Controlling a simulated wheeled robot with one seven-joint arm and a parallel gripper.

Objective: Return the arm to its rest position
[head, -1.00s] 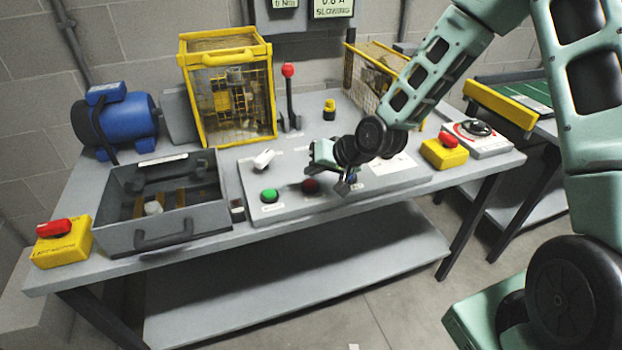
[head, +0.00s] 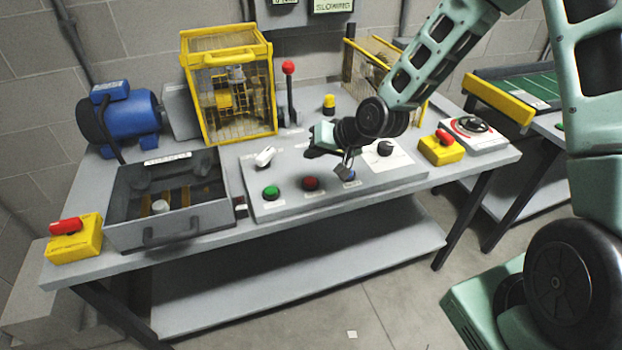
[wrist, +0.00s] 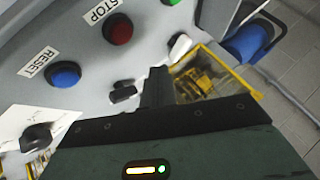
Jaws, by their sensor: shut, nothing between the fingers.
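My arm reaches in from the right of the head view, its links bent over the bench. My gripper (head: 318,150) hangs above the grey control panel (head: 285,208). Its fingers are shut and empty; in the wrist view they show as a dark closed pair (wrist: 156,88). No contact with the panel shows, though the exact height is hard to tell.
A green button (head: 271,192) and white switch (head: 265,156) are on the panel. A red-topped lever (head: 289,90) stands behind, beside a yellow guard cage (head: 228,85). A grey open box (head: 170,225) and yellow stop box (head: 75,240) lie left; another stop box (head: 441,149) lies right.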

